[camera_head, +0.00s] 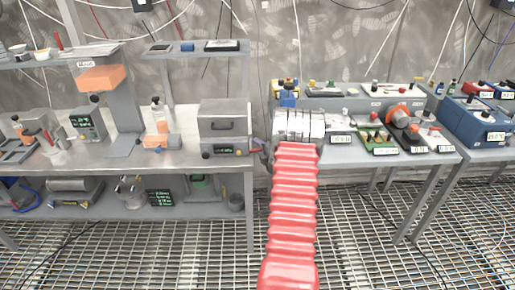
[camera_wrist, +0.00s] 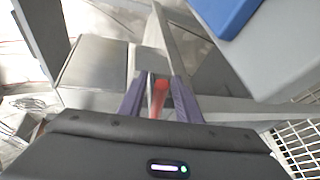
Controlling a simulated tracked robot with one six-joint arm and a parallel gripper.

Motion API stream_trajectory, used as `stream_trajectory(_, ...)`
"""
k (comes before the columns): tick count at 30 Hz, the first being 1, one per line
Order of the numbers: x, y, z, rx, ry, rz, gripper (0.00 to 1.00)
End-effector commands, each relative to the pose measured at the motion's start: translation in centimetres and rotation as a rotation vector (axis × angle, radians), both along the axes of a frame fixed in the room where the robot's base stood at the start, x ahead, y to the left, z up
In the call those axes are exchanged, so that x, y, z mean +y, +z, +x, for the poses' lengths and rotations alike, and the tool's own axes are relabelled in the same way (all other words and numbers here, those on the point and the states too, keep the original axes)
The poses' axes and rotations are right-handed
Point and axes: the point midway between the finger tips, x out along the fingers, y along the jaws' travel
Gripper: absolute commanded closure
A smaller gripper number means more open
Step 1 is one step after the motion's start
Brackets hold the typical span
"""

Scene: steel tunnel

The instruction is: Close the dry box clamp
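The grey dry box (camera_head: 224,122), with a dark handle and a small green display, stands at the right end of the left steel bench. What seems to be this box also shows at the left in the wrist view (camera_wrist: 93,65). A red lever-like part, likely the clamp (camera_wrist: 159,92), shows between the fingers of my gripper (camera_wrist: 158,100). The two purple fingers are apart, with a gap on each side of the red part. I cannot tell whether they touch it. In the head view my red-sleeved arm reaches toward the gap beside the box, and the fingers are not clear there.
The left bench (camera_head: 200,160) carries bottles and an orange-filled hopper (camera_head: 100,78). The right bench (camera_head: 440,155) holds several instruments and a blue case (camera_head: 478,122). A blue-topped grey body (camera_wrist: 225,14) is close at the upper right in the wrist view. The grating floor (camera_head: 150,240) is mostly clear.

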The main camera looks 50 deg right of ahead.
Motion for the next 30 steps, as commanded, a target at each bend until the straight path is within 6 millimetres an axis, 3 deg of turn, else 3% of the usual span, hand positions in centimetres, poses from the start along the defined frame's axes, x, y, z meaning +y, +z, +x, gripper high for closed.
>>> stream_trajectory(12, -0.31, -0.15, 0.57, 0.000, -0.001, 0.000, 0.70)
stream_trajectory(25, -0.25, -0.21, 0.56, 0.001, 0.000, 0.000, 1.00)
stream_trajectory(30, -0.23, -0.26, 0.56, 0.002, 0.000, 0.001, 1.00)
